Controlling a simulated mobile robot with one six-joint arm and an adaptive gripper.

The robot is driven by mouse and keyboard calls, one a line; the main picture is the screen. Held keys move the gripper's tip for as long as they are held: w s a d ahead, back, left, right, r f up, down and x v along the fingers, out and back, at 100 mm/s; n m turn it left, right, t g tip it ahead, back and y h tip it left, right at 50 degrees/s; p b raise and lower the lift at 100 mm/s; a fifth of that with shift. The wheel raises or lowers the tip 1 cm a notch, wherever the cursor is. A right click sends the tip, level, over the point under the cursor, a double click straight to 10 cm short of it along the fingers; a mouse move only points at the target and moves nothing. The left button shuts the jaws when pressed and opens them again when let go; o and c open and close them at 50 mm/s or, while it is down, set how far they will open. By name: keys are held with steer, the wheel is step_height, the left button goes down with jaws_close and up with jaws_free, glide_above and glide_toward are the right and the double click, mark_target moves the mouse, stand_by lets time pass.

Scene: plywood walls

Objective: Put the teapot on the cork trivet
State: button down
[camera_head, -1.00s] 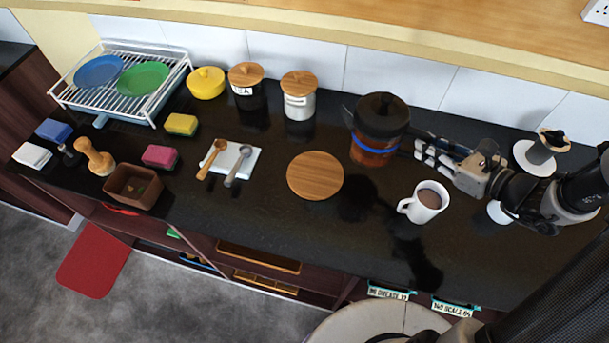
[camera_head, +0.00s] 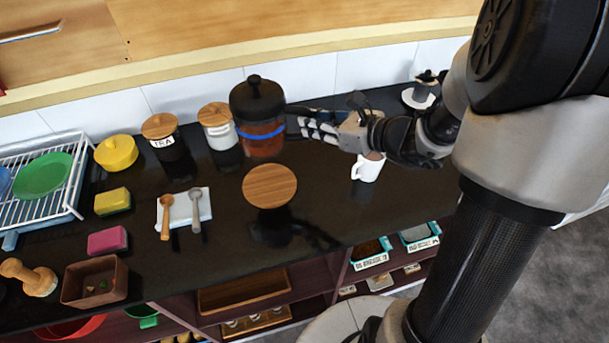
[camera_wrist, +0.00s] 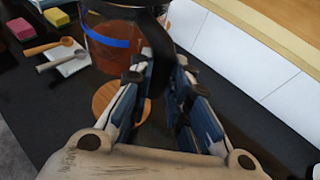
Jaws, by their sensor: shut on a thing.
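The teapot (camera_head: 263,137) has an amber body, a black lid and a blue band. My gripper (camera_head: 303,126) is shut on its black handle, from the right. The teapot looks upright and held above the counter, with its shadow falling apart from it. The round brown trivet (camera_head: 270,187) lies bare on the counter, below and in front of the teapot in the head view. In the wrist view my fingers (camera_wrist: 161,78) close around the handle, the teapot (camera_wrist: 112,42) is ahead of them, and part of the trivet (camera_wrist: 107,100) shows below it.
A lidded white canister (camera_head: 217,132) and a dark one (camera_head: 167,147) stand left of the teapot by the tiled wall. A white mug (camera_head: 367,170) stands below my arm. Two spoons lie on a white rest (camera_head: 184,212) left of the trivet. Counter around the trivet is clear.

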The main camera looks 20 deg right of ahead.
step_height(320, 180, down, 16)
steer(key=b, duration=0.5)
steer(key=shift+a+f+b, duration=0.1)
steer(key=shift+f+b, duration=0.05)
steer(key=shift+b, duration=0.2)
steer(key=shift+f, duration=0.15)
steer(key=c, duration=1.5)
jaws_free()
steer(key=shift+f, duration=0.1)
steer(key=shift+r, duration=0.2)
steer(key=p+v, duration=0.3)
steer(key=v, duration=0.9)
